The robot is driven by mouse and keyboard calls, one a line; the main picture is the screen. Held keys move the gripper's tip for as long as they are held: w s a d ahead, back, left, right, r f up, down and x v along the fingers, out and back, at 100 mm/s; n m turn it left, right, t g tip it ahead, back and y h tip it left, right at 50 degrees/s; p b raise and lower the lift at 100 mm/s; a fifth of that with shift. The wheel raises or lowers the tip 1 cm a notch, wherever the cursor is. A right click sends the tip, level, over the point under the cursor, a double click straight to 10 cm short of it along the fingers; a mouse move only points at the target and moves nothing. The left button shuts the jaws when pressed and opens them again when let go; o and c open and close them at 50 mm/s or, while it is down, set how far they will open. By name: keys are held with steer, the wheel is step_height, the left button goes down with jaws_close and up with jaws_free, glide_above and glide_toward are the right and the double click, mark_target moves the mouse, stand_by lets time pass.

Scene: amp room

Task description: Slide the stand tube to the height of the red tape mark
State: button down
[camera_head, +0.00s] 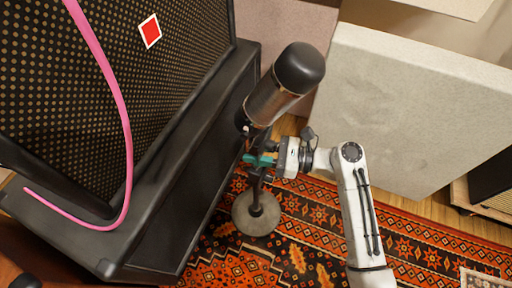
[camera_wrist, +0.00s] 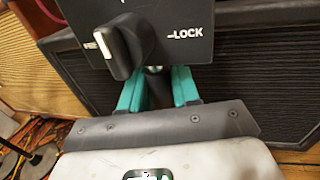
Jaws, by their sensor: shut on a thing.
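The red tape mark (camera_head: 150,31), a red square with a white edge, is on the amp's grille at the upper left of the head view. A large dark microphone (camera_head: 285,83) tops the stand tube (camera_head: 256,186), which rises from a round grey base (camera_head: 256,214) on the rug. My gripper (camera_head: 259,160), with teal fingers, is shut on the tube below the microphone. It also shows in the wrist view (camera_wrist: 157,82), where its fingers partly hide the tube. Above them is a black plate (camera_wrist: 185,35) marked LOCK with a lever knob (camera_wrist: 120,45), its pointer away from that word.
The black amp cabinet (camera_head: 190,150) stands close on the left, with a pink cable (camera_head: 118,100) hanging over it. A pale grey panel (camera_head: 410,110) stands behind my arm. The patterned rug (camera_head: 310,225) is open around the base.

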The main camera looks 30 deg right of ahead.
mark_target(256, 144)
steer(key=shift+r+p, duration=2)
steer(key=shift+p, duration=0.6)
steer(key=c, duration=1)
jaws_free()
steer(key=shift+f, duration=0.1)
steer(key=shift+o, duration=0.2)
steer(key=shift+f, duration=0.1)
steer(key=p+v, duration=0.2)
steer(key=v, duration=0.9)
